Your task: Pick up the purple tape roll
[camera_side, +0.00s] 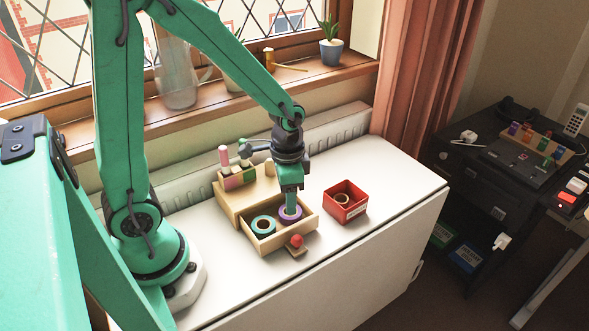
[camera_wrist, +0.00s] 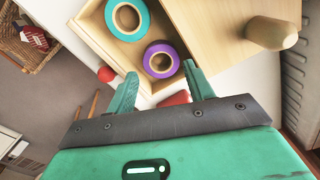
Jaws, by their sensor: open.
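The purple tape roll (camera_side: 289,219) lies in the open wooden drawer (camera_side: 281,242), to the right of a teal tape roll (camera_side: 263,224). In the wrist view the purple roll (camera_wrist: 161,65) lies flat on the drawer floor, with the teal roll (camera_wrist: 127,18) beside it. My gripper (camera_wrist: 158,85) is open and empty, with its two green fingers spread to either side below the roll in the picture. In the side view my gripper (camera_side: 290,205) is just above the purple roll and partly covers it.
The drawer belongs to a small wooden organizer (camera_side: 237,197) holding upright items. A red box (camera_side: 345,202) with a tan roll inside stands to the right. The white desktop (camera_side: 390,190) is clear at right.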

